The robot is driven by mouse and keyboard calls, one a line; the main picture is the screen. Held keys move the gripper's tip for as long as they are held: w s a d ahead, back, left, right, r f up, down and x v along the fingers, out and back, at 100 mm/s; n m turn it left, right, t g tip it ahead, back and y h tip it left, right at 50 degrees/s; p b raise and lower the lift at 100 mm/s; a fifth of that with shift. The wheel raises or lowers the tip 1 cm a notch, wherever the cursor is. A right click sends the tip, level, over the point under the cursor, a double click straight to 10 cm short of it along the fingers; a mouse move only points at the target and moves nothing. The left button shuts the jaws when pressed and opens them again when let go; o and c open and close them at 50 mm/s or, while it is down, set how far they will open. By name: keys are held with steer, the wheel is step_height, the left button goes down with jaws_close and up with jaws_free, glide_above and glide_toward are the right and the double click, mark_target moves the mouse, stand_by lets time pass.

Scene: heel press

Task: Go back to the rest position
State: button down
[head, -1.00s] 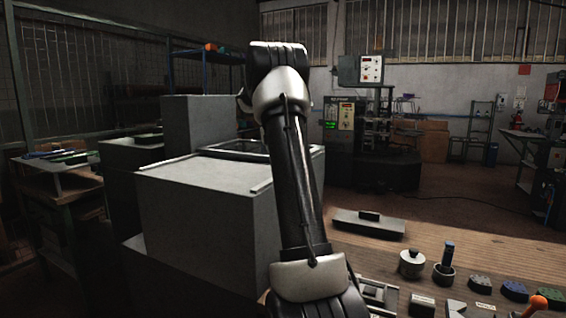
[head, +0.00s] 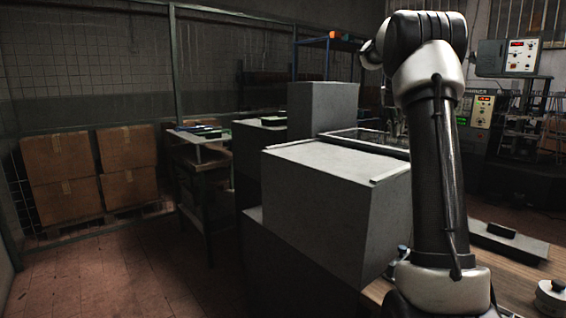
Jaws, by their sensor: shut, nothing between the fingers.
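My arm rises through the right half of the head view, with its upper link upright and its elbow near the top edge. The forearm beyond the elbow points away and is mostly hidden behind it. I cannot make out my gripper or its fingers. The large grey block-shaped machine body (head: 335,205) stands just left of my arm. A framed panel (head: 365,143) shows on its far side, partly covered by my arm.
A wooden bench (head: 510,285) at lower right carries a flat grey plate (head: 508,241) and a round lidded pot (head: 552,298). Cardboard boxes (head: 62,175) stand on a pallet at left. A side table (head: 200,140) stands behind open brick floor (head: 120,270). A control box (head: 507,58) is at upper right.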

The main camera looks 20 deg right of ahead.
steer(key=s+a+r+m+t+y, duration=0.1)
steer(key=s+a+m, duration=0.55)
steer(key=a, duration=0.35)
steer(key=s+a+m+t, duration=0.1)
steer(key=s+a+m, duration=0.4)
steer(key=s+a, duration=0.4)
steer(key=s+a+f+m, duration=0.5)
steer(key=s+f, duration=0.1)
steer(key=s, duration=0.2)
steer(key=s+a+f+m+t+y, duration=0.1)
steer(key=s+a+f+m, duration=0.4)
steer(key=s+f, duration=0.1)
steer(key=shift+s+a+y, duration=0.25)
steer(key=shift+s+y, duration=0.05)
steer(key=shift+s, duration=0.6)
steer(key=shift+m, duration=0.35)
